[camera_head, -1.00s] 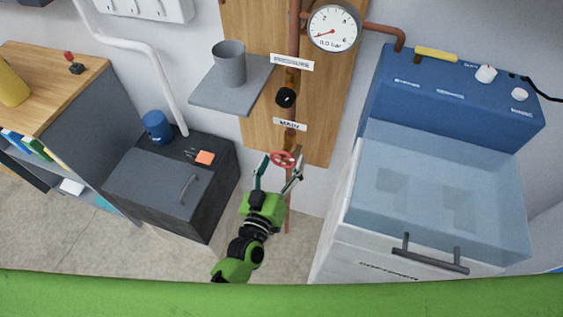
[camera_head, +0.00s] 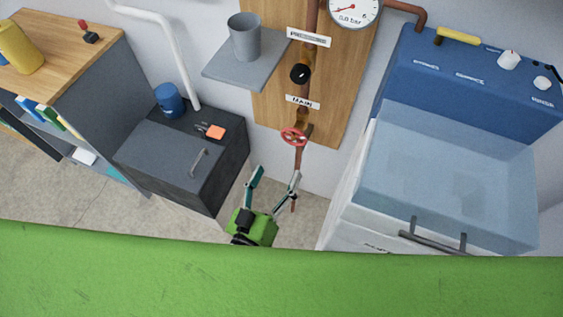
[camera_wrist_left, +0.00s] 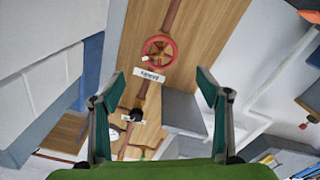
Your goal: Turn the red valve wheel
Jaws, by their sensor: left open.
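The red valve wheel (camera_head: 294,137) sits on the brown vertical pipe, just below the white MAIN label (camera_head: 302,102). It also shows in the left wrist view (camera_wrist_left: 159,52), beyond the fingertips, with its round rim and hub unobstructed. My left gripper (camera_head: 276,173) is open and empty, below the wheel in the head view and apart from it. Its two teal fingers stand wide apart in the left wrist view (camera_wrist_left: 160,82). My right gripper is not in view.
A pressure gauge (camera_head: 353,8) and a black knob (camera_head: 300,73) are above the wheel. A grey shelf (camera_head: 238,74) bears a grey cup (camera_head: 245,37). A dark cabinet (camera_head: 160,153) stands left; a clear-lidded blue and white machine (camera_head: 440,150) stands right.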

